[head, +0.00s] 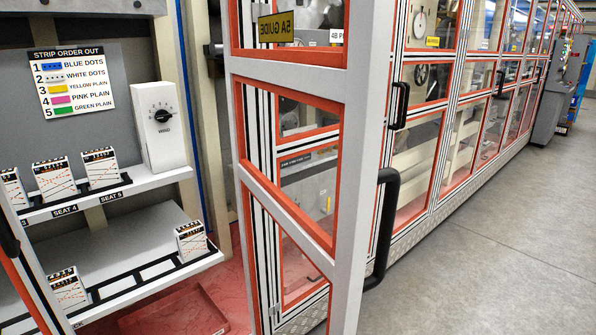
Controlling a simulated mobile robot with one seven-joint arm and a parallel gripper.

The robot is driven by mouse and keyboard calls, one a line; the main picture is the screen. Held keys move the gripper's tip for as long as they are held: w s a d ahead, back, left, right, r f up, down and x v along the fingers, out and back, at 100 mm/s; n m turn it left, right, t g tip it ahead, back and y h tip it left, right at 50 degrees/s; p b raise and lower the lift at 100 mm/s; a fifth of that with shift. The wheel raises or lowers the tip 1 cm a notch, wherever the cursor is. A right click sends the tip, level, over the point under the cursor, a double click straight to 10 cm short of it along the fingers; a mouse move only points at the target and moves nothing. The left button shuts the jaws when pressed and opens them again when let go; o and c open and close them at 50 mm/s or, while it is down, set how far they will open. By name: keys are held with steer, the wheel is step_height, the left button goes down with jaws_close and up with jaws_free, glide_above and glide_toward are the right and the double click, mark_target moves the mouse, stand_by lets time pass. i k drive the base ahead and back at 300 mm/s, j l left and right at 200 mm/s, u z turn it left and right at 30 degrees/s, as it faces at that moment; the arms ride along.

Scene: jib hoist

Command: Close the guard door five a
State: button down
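The guard door five A (357,170) carries a yellow "5A GUIDE" label (276,27) near its top. It has a grey frame with orange-edged openings, and it stands open, swung out from the machine front. Its black bar handle (384,225) is on the near right edge of the frame. Black and white striped posts and other guards show through its openings. The door's top and bottom are cut off by the picture. My gripper is not in view.
Left of the door, the open bay holds shelves (150,183) with several white strip boxes (102,168), a dial box (160,125) and a strip order sign (80,79). A red tray (175,312) lies below. A row of guards (420,145) recedes right, beside clear grey floor (500,240).

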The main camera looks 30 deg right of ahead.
mark_target(351, 84)
steer(key=l+u, duration=0.1)
steer(key=l, duration=0.6)
steer(key=k+l+u, duration=0.15)
steer(key=l, duration=0.55)
steer(key=l+u, duration=0.1)
steer(key=l, duration=0.55)
steer(key=k+l, duration=0.1)
steer(key=l, duration=0.3)
steer(key=k+l, duration=0.1)
steer(key=l, duration=0.3)
steer(key=k+l, duration=0.1)
steer(key=l, duration=0.3)
steer(key=k+l+u, duration=0.1)
steer(key=l, duration=0.3)
steer(key=k+l, duration=0.15)
steer(key=l, duration=0.25)
steer(key=j, duration=0.3)
steer(key=i+j, duration=0.1)
steer(key=j, duration=0.2)
